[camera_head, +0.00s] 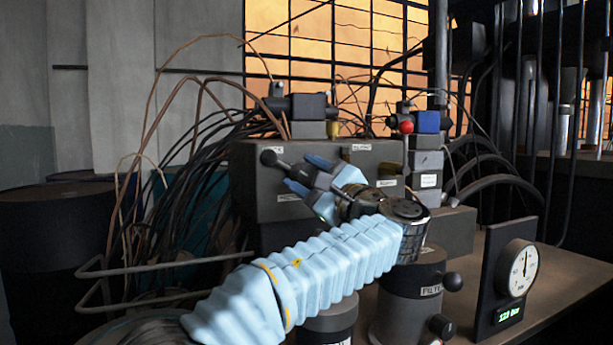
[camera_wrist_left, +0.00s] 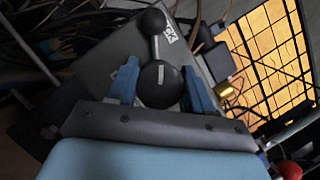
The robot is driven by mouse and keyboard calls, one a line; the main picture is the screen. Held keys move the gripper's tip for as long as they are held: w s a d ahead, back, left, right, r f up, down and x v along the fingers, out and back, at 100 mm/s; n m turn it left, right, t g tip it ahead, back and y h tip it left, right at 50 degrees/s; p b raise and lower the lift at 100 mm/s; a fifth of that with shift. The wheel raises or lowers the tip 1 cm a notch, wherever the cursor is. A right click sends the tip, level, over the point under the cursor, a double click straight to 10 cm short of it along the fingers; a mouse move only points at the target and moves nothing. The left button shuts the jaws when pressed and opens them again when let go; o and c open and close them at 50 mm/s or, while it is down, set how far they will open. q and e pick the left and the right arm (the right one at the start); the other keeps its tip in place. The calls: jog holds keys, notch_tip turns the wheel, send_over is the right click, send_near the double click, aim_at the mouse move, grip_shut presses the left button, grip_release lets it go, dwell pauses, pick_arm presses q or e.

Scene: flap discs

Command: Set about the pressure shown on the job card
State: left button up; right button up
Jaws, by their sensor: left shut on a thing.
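My left gripper (camera_head: 308,177) reaches from the lower front to the grey block (camera_head: 250,180). In the left wrist view, its blue fingers (camera_wrist_left: 162,82) stand on both sides of a round black knob (camera_wrist_left: 160,90) with a pale line on its face. The gripper is shut on this knob; in the head view it hides the knob. A pressure gauge (camera_head: 522,270) with a white dial stands at the right. Its needle points nearly straight up. A green digital readout (camera_head: 508,311) below is in bar; its digits are too small to read surely. No job card can be made out.
A black ball lever (camera_head: 270,158) sits just beside my left fingers; it also shows in the wrist view (camera_wrist_left: 153,22). A red ball knob (camera_head: 406,127) is on a valve to the right. A filter housing (camera_head: 410,285) stands close under my arm. Cables hang at left.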

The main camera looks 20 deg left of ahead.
pick_arm(q)
jog(key=o, duration=1)
jog(key=v, duration=1.4)
jog(key=shift+a+b, duration=0.1)
jog(key=shift+b, duration=0.3)
